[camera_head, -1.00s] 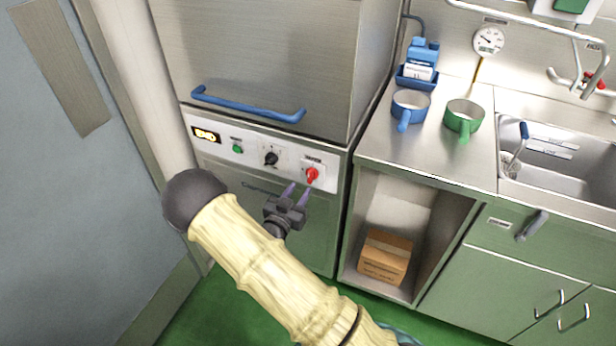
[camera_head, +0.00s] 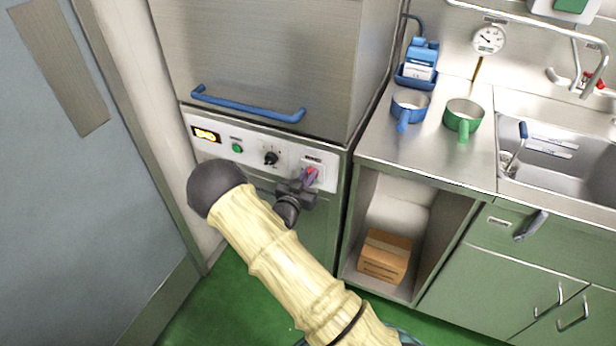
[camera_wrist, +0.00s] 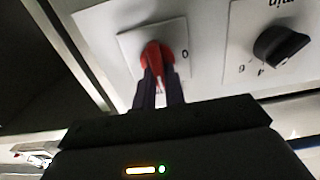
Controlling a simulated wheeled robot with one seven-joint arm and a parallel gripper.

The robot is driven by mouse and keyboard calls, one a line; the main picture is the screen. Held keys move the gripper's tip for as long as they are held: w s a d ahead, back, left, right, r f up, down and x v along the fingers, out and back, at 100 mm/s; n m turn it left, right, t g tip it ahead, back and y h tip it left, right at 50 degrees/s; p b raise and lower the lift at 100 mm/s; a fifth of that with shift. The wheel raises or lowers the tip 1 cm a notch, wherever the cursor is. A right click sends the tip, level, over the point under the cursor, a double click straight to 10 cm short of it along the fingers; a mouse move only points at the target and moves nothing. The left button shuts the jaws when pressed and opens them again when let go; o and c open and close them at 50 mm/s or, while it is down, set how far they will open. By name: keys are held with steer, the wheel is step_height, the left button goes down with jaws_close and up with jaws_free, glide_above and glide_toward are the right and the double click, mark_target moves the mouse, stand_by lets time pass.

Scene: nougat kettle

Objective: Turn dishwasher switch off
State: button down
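The dishwasher (camera_head: 255,60) is a steel cabinet with a white control panel at mid height. Its red switch (camera_head: 313,172) is at the right end of that panel. The red switch (camera_wrist: 154,52) also shows in the wrist view, on a white plate with a "0" mark to its right. My gripper (camera_head: 308,176) is at the switch; its two fingers (camera_wrist: 159,84) reach the lower part of the red knob, one on each side. A small gap shows between the fingers below the knob. Whether they press on it I cannot tell.
A black dial (camera_head: 271,158) and a green button (camera_head: 237,148) sit left on the panel. A blue handle (camera_head: 250,106) juts out above. A steel counter (camera_head: 430,150) with blue and green cups stands to the right, over an open shelf with a cardboard box (camera_head: 385,257).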

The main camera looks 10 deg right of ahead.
steer(key=shift+n, duration=0.3)
steer(key=shift+w+a+f+n+p, duration=0.1)
steer(key=shift+a+f+n+p, duration=0.15)
steer(key=shift+n, duration=2.65)
steer(key=shift+w+a+f+n+p, duration=0.1)
steer(key=shift+w+a+f+n, duration=0.1)
steer(key=shift+n, duration=2.7)
steer(key=shift+w+a+f+n+p, duration=0.15)
steer(key=shift+f+n+p, duration=0.1)
steer(key=shift+n, duration=2.65)
steer(key=shift+s, duration=0.1)
steer(key=c, duration=1.5)
jaws_free()
steer(key=shift+o, duration=0.2)
steer(key=shift+s, duration=0.1)
